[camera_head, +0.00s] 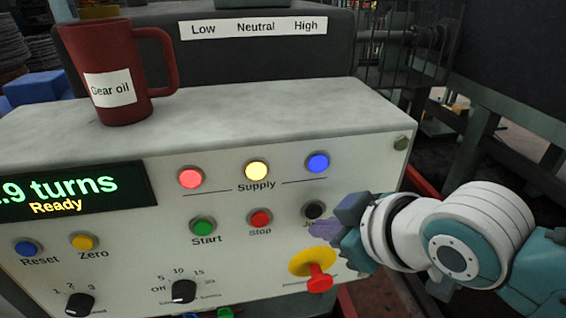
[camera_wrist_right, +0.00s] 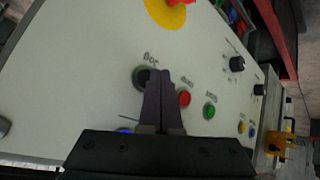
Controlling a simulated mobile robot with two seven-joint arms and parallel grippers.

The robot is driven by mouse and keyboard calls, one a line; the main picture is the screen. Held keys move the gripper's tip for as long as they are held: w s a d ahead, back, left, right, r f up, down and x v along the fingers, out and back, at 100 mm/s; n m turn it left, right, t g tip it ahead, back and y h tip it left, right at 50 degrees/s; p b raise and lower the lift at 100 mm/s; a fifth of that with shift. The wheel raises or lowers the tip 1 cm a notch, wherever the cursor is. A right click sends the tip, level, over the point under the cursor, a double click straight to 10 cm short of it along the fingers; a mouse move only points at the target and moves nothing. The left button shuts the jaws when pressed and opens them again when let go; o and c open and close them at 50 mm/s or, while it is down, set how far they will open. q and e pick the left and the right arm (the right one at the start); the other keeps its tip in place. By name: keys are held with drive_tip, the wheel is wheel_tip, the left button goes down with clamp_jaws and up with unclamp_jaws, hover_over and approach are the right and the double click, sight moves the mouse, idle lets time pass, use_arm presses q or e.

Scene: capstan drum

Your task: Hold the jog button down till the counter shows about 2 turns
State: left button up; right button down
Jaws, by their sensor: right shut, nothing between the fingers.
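The black jog button (camera_head: 314,210) sits at the right end of the lower button row on the white panel, its label partly covered by my right gripper. The counter display (camera_head: 75,188) is cut off at the left edge; it reads ".9 turns" in green with "Ready" in yellow below, and its leading digit is out of view. My right gripper (camera_head: 325,229) is shut and empty, its tips just below the button. In the right wrist view the fingertips (camera_wrist_right: 160,73) overlap the edge of the jog button (camera_wrist_right: 142,76); I cannot tell whether they touch it. My left gripper is not in view.
The red stop button (camera_head: 260,218) and green start button (camera_head: 203,226) are left of the jog button. A red emergency knob (camera_head: 319,280) on a yellow disc projects just below my gripper. A red gear oil mug (camera_head: 121,75) stands on the console top.

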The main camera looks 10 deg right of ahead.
drive_tip(key=shift+w, duration=0.15)
drive_tip(key=shift+w, duration=0.3)
drive_tip(key=shift+w, duration=0.4)
idle(1.1)
drive_tip(key=shift+s+p, duration=0.6)
drive_tip(key=shift+s, duration=0.2)
drive_tip(key=shift+s+r, duration=0.1)
